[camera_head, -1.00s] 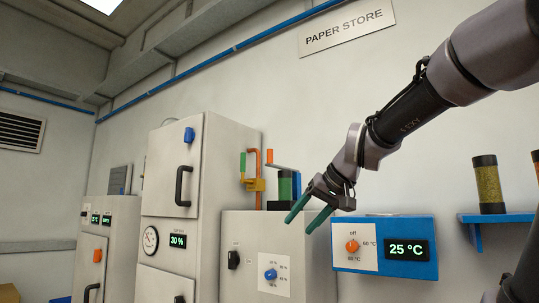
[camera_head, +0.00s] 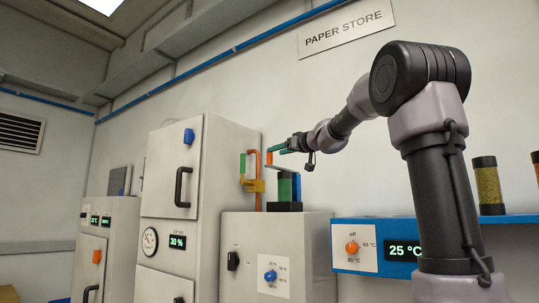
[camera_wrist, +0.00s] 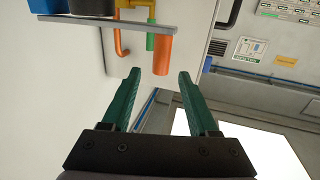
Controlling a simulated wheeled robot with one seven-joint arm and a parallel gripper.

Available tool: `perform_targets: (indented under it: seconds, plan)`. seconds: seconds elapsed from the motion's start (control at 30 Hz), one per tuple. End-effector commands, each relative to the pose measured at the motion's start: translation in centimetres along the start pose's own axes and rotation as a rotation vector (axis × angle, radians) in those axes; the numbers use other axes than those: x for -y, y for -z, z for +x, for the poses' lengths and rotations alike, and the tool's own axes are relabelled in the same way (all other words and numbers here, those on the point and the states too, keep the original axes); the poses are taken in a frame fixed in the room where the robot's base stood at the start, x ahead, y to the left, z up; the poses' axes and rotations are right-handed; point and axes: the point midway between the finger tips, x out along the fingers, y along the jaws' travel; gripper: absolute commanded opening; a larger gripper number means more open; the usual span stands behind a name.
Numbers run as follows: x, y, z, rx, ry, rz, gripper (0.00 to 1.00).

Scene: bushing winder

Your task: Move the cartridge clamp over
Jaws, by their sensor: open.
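The cartridge clamp is a thin grey bar (camera_head: 283,168) on a blue post (camera_head: 297,184), with an upright orange handle (camera_head: 269,158) at its left end. The bar runs over a green cartridge (camera_head: 284,188) in a black holder. In the wrist view, the bar (camera_wrist: 125,22) crosses the top and its orange handle (camera_wrist: 162,56) points toward my gripper (camera_wrist: 160,76). My gripper is open and empty, one green finger on each side of the handle's end in the picture. In the head view, my gripper (camera_head: 277,149) is beside the handle's top; contact cannot be told.
A yellow valve (camera_head: 254,185) with green and orange pieces sits on the tall cabinet (camera_head: 228,160), close behind the handle. The white machine box (camera_head: 240,228) is below. A blue unit reading 25 °C (camera_head: 342,262) and a shelf with jars (camera_head: 488,185) are at the right.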

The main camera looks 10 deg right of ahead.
Motion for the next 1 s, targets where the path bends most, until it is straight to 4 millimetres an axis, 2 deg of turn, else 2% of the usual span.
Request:
perform_targets:
  seconds: [0.1, 0.3, 0.43, 0.7, 0.77, 0.8, 0.87, 1.0]
  plan:
    - [0.1, -0.1, 2.4, 0.001, 0.003, 0.000, 0.60]
    - [0.1, 0.0, 4.8, 0.001, 0.001, 0.001, 0.60]
    - [0.1, 0.0, 5.5, 0.000, 0.000, 0.000, 0.60]
    - [0.1, 0.0, 5.5, 0.000, 0.000, 0.000, 0.60]
    - [0.1, 0.0, 5.5, 0.001, 0.000, 0.000, 0.37]
    - [0.1, 0.0, 5.5, 0.001, 0.000, 0.000, 0.22]
    - [0.1, 0.0, 5.5, 0.000, 0.000, 0.000, 0.00]
    - [0.1, 0.0, 5.5, 0.001, 0.000, 0.000, 0.00]
